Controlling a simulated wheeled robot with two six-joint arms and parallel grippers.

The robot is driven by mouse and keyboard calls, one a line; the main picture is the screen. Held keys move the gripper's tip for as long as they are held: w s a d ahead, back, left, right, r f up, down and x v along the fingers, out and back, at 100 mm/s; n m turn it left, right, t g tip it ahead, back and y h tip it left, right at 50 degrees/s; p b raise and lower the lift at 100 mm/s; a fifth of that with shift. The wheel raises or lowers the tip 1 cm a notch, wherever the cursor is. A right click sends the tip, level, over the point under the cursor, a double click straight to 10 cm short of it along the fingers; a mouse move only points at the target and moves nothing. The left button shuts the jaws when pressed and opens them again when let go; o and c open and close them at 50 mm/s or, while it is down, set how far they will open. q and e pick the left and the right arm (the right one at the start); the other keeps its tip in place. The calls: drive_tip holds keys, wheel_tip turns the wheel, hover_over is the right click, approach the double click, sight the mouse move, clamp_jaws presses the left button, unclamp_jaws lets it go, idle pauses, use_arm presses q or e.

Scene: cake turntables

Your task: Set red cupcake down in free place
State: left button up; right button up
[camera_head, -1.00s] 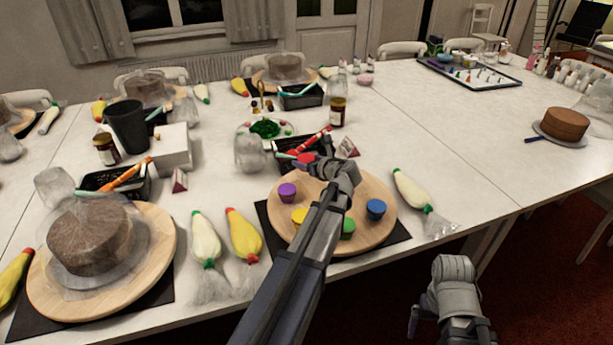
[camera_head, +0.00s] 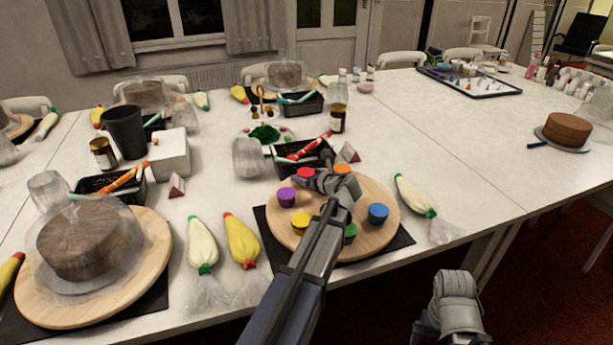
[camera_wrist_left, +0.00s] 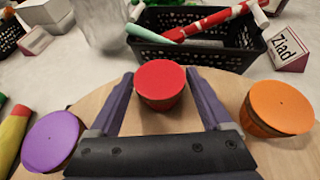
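The red cupcake (camera_head: 305,174) is at the far edge of the round wooden turntable (camera_head: 383,243). My left gripper (camera_head: 318,178) reaches it from the near side. Purple (camera_head: 286,197), yellow (camera_head: 300,223), green (camera_head: 350,233), blue (camera_head: 378,213) and orange (camera_head: 342,169) cupcakes stand on the turntable. My right gripper (camera_head: 432,334) hangs off the table's front, its fingers only partly shown.
A black basket (camera_head: 292,168) with a red tube stands just behind the turntable, beside a name card (camera_head: 348,152). Piping bags lie to the left (camera_head: 240,240) and right (camera_head: 416,196). The turntable's middle is partly hidden by my left arm.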

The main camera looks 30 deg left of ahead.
use_arm(q)
drive_tip(key=shift+o, duration=0.9)
drive_tip(key=shift+r, duration=0.15)
drive_tip(key=p+v, duration=0.4)
drive_tip(key=v, duration=0.7)
drive_tip(key=shift+r+p, duration=0.1)
drive_tip(key=shift+p, duration=0.25)
drive_tip(key=shift+s+d+r, duration=0.1)
drive_tip(key=shift+s+d, duration=0.15)
drive_tip(key=shift+d, duration=0.15)
